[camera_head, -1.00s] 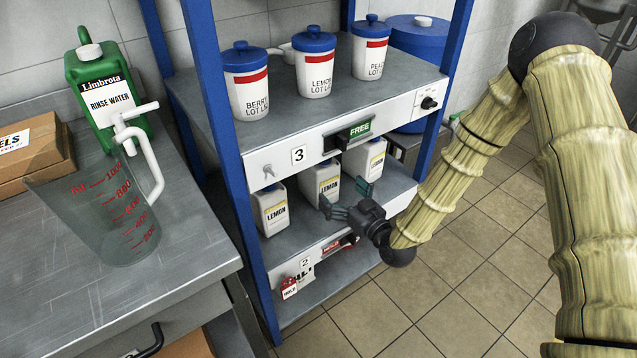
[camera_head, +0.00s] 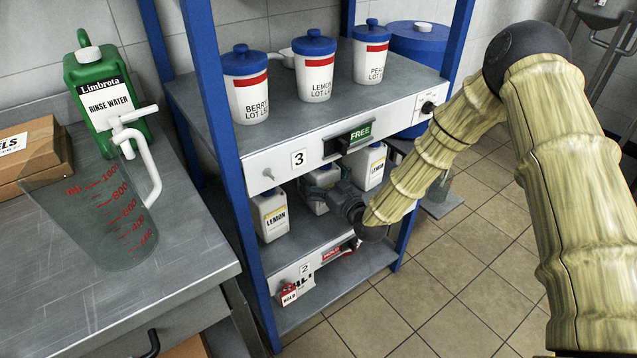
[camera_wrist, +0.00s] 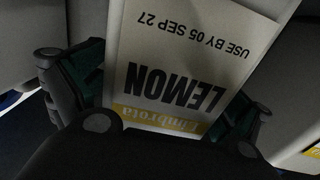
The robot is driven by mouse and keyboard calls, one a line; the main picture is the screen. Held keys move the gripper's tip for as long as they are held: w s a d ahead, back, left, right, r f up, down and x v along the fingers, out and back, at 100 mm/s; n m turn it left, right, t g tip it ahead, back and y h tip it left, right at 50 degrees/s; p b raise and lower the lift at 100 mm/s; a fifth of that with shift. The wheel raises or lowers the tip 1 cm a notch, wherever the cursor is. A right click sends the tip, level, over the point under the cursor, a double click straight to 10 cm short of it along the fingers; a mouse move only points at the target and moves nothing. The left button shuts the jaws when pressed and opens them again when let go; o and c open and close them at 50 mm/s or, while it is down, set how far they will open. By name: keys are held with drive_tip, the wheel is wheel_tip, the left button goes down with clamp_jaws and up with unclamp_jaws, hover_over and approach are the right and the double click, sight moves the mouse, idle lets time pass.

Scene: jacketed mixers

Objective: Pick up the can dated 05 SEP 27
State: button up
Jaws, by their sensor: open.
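The can dated 05 SEP 27 (camera_wrist: 165,50) fills the middle of the wrist view, its white label upside down, reading LEMON and USE BY 05 SEP 27. In the head view this white can (camera_head: 322,178) is the middle one of three on the shelf under drawer 3, partly hidden by my gripper. My gripper (camera_head: 335,192) is open, with one dark green finger on each side of the can. Whether the fingers touch it cannot be told. The can stands upright on the shelf.
A left LEMON can (camera_head: 271,216) and a right can (camera_head: 368,166) stand close on either side. The upper shelf (camera_head: 205,116), with lidded jars (camera_head: 319,78), is overhead. A blue post (camera_head: 222,140) stands at left.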

drive_tip(key=shift+w+a, duration=0.1)
drive_tip(key=c, duration=2)
drive_tip(key=shift+w+r, duration=0.1)
drive_tip(key=shift+r, duration=0.05)
drive_tip(key=shift+c, duration=0.3)
